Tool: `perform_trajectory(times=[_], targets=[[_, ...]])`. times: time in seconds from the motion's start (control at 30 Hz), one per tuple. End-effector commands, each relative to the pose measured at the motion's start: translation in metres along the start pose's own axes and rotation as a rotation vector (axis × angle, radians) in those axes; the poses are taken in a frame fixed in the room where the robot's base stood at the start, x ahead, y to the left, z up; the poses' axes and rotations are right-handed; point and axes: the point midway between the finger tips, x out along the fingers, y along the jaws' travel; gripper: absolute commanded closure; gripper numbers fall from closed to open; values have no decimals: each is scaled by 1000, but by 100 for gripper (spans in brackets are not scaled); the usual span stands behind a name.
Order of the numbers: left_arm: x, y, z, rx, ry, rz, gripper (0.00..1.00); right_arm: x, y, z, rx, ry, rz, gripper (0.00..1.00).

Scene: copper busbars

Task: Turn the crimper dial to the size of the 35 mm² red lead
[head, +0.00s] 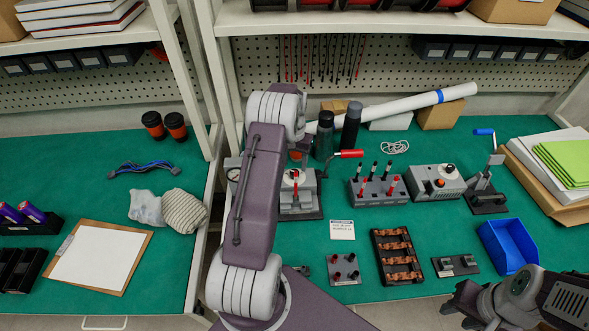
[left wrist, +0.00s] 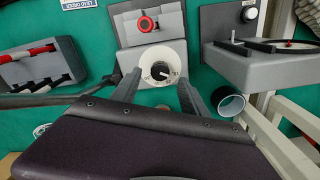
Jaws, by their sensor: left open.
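The grey crimper (head: 301,204) stands on the bench in the head view, partly hidden by my left arm. Its red-handled lever (head: 348,153) sticks out to the right. In the left wrist view its round white dial (left wrist: 160,62) has a dark pointer; the size marks are too small to read. My left gripper (left wrist: 161,82) is open, one finger on each side of the dial; contact cannot be told. In the head view this gripper is hidden behind my arm. Red and black leads stand in a grey block (head: 377,191). My right gripper (head: 468,303) is at lower right, fingers unclear.
A lead card (head: 342,230), a tray of copper busbars (head: 399,257) and a blue bin (head: 508,246) lie in front. A grey box with knobs (head: 437,182) stands right of the leads. Dark bottles (head: 351,127) stand behind. A gauge device (left wrist: 265,60) is beside the crimper.

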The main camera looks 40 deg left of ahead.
Motion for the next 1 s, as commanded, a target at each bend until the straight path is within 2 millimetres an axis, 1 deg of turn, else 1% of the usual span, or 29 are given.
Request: perform_trajectory(times=[0.03, 0.1, 0.2, 0.33, 0.53, 0.57, 0.6, 0.67, 0.7, 0.73, 1.0], targets=[[10, 0, 1, 0, -4, 1, 48, -2, 0, 0, 0, 0, 0, 64], [22, 0, 1, 0, -3, 0, 48, -3, 0, 0, 0, 0, 0, 64], [33, 0, 0, 0, -1, 0, 48, -4, 0, 0, 0, 0, 0, 64], [40, 0, 0, 0, 1, 0, 48, -5, 0, 0, 0, 0, 0, 64], [40, 0, 0, 0, 2, 0, 48, -4, 0, 0, 0, 0, 0, 64], [40, 0, 0, 0, 2, 0, 56, -4, 0, 0, 0, 0, 0, 64], [40, 0, 0, 0, 2, 0, 67, -4, 0, 0, 0, 0, 0, 64], [40, 0, 0, 0, 2, 0, 84, -4, 0, 0, 0, 0, 0, 64], [40, 0, 0, 0, 2, 0, 95, -4, 0, 0, 0, 0, 0, 64], [40, 0, 0, 0, 2, 0, 100, -4, 0, 0, 0, 0, 0, 64], [39, 0, 0, 22, 2, 0, 100, -5, 0, 0, 0, 0, 0, 64]])
